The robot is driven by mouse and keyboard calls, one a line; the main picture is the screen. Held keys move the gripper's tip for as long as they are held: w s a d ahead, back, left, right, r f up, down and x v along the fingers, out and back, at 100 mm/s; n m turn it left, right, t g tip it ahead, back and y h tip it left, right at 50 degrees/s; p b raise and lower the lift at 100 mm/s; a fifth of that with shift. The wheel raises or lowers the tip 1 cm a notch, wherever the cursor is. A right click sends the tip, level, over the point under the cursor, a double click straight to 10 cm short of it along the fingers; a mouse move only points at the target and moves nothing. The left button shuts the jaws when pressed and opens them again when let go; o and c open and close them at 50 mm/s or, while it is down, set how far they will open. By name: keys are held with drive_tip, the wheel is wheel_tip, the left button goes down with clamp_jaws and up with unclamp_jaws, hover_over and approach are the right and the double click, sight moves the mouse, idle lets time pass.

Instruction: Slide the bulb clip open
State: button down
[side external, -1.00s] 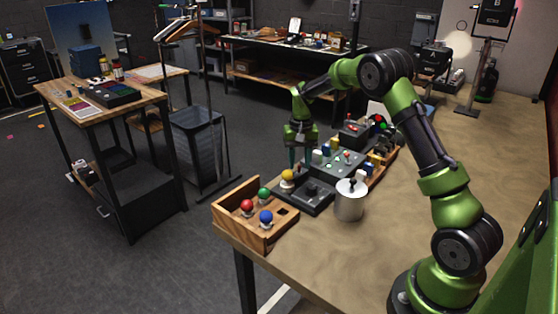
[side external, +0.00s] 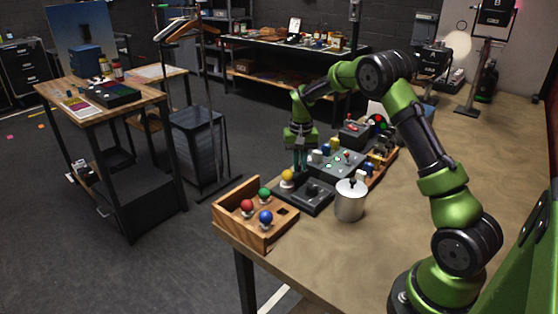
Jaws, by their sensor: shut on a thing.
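My gripper (side external: 299,169) points straight down just behind and to the right of the yellow bulb (side external: 287,176). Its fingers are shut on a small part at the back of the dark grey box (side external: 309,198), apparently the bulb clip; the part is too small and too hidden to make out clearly. The yellow bulb stands upright at the left end of this box.
A wooden tray (side external: 228,221) in front holds a red bulb (side external: 247,206), a green bulb (side external: 264,194) and a blue bulb (side external: 265,217). A metal canister (side external: 350,203) stands right of the box. A grey button panel (side external: 341,163) lies behind. The table's right side is clear.

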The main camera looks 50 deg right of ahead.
drive_tip(key=shift+d, duration=1.15)
drive_tip(key=c, duration=1.1)
unclamp_jaws()
drive_tip(key=shift+c, duration=0.2)
drive_tip(key=shift+a, duration=0.1)
drive_tip(key=shift+r, duration=0.1)
wheel_tip(320, 180, up, 17)
